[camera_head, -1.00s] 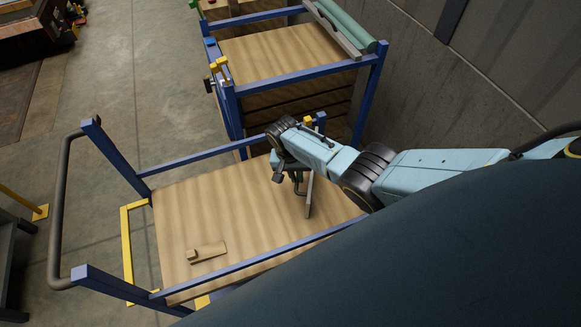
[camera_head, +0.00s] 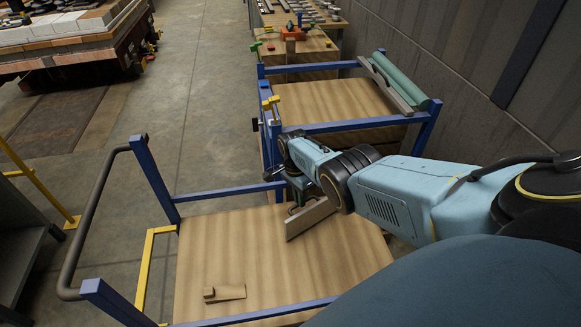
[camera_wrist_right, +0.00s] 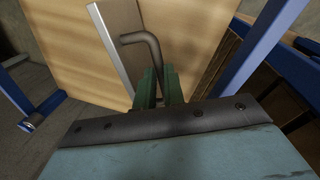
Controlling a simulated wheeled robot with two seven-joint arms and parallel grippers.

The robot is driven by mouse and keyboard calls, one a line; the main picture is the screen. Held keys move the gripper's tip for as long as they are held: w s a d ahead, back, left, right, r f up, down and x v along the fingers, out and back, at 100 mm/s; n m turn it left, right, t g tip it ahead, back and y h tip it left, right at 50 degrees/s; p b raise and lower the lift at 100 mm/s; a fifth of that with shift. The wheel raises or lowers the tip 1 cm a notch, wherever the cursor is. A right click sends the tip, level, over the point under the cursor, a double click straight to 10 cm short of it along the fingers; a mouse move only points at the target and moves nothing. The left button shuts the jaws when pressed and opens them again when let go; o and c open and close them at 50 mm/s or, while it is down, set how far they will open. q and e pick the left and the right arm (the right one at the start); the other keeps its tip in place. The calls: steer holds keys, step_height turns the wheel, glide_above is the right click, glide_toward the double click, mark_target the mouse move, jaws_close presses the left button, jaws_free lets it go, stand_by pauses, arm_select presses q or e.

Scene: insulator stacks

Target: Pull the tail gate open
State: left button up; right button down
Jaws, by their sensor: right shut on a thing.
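My right gripper (camera_head: 296,203) is low over the wooden deck of the near blue-framed cart, at its far side. In the right wrist view its green fingers (camera_wrist_right: 157,88) are closed around a dark bent rod (camera_wrist_right: 146,48), which looks like a handle. A narrow grey-edged board (camera_head: 312,218) stands out over the deck beside the gripper. It also shows in the wrist view (camera_wrist_right: 112,45), left of the rod. I cannot tell for certain that this board is the tail gate; the arm hides its far end. My left gripper is not in view.
The near cart has a bare deck (camera_head: 225,255) with a small wooden block (camera_head: 226,292) and a grey push bar (camera_head: 88,215) at left. A second blue-framed cart (camera_head: 345,102) stands close behind. A wall (camera_head: 490,50) bounds the right; open floor (camera_head: 200,110) lies left.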

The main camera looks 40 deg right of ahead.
steer(key=shift+w+d, duration=0.1)
stand_by(0.3)
steer(key=c, duration=1.5)
jaws_free()
steer(key=r+p, duration=0.2)
steer(key=r, duration=0.2)
steer(key=w+r+p, duration=0.1)
steer(key=r+p, duration=0.1)
steer(key=r, duration=0.2)
steer(key=w+r+p, duration=0.1)
steer(key=r+p, duration=0.1)
steer(key=r, duration=0.3)
steer(key=shift+w+d+r+p, duration=0.1)
steer(key=shift+w+p, duration=0.1)
steer(key=shift+p, duration=0.2)
